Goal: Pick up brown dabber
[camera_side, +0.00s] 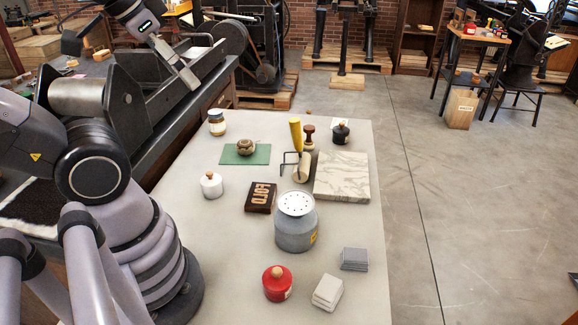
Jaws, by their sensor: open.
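A brown wooden-handled piece (309,134), which looks like the brown dabber, stands upright at the back of the pale table. The yellow-handled roller (300,165) is just to its left and partly in front of it. A rounded brown object (245,146) lies on a green mat (262,158) farther left; its exact kind is hard to tell. My gripper (188,80) is at the upper left, raised, well apart from the dabber. It is open and empty; its fingers are small in this view.
A black knobbed pot (341,134) stands close right of the dabber, with a marbled slab (342,175) in front. A jar (217,123), white pot (211,185), type block (261,198), grey can (296,222) and red pot (277,284) occupy the table (225,270).

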